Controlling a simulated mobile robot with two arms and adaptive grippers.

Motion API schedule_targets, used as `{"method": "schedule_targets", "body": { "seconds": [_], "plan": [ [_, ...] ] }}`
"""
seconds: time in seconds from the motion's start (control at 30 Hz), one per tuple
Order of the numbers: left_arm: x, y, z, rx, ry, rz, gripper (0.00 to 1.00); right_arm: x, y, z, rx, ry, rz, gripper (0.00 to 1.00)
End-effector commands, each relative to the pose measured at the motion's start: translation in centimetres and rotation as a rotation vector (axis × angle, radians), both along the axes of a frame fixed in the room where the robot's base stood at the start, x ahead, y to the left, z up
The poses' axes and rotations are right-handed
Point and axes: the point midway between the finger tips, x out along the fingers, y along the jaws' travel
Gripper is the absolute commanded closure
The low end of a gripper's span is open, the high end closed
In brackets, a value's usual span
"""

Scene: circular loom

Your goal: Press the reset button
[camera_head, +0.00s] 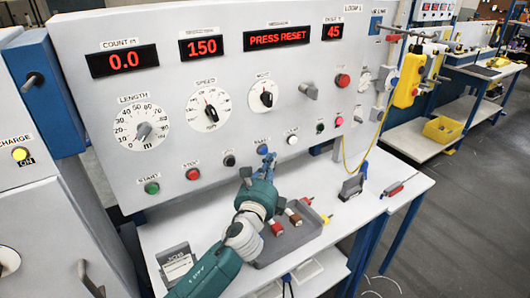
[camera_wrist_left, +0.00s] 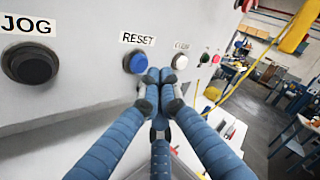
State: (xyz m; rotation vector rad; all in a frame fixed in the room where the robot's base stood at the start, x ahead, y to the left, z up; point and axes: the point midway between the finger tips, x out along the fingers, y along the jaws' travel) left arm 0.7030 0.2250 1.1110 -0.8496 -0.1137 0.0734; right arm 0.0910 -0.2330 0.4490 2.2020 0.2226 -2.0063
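The reset button (camera_wrist_left: 137,62) is a round blue button under a RESET label on the white panel. It also shows in the head view as a small blue spot (camera_head: 262,149) just above my left fingertips. My left gripper (camera_head: 268,160) has its blue fingers drawn together, with nothing visible between them. In the left wrist view the fingertips (camera_wrist_left: 159,80) sit just right of and below the blue button, partly overlapping its lower right edge. I cannot tell whether they touch the panel. The display (camera_head: 276,38) reads PRESS RESET. My right gripper is not in view.
A black JOG button (camera_wrist_left: 30,63) lies left of the reset button and a white button (camera_wrist_left: 180,62) lies close on its right. Below the panel, a grey tray (camera_head: 285,243) with several small parts stands on the white shelf. A yellow pendant (camera_head: 408,80) hangs at right.

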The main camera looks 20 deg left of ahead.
Motion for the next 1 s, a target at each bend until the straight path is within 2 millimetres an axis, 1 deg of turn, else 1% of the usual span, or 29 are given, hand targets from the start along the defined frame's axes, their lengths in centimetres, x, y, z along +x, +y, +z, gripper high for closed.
{"method": "schedule_targets", "body": {
  "seconds": [0.4, 1.0],
  "plan": [
    [0.52, 0.68, 0.11, -0.001, -0.001, 0.001, 1.0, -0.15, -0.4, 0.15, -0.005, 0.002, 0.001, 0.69],
    [0.69, 0.9, 0.04, 0.0, 0.0, 0.0, 1.0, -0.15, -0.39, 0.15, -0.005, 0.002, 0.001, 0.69]
  ]
}}
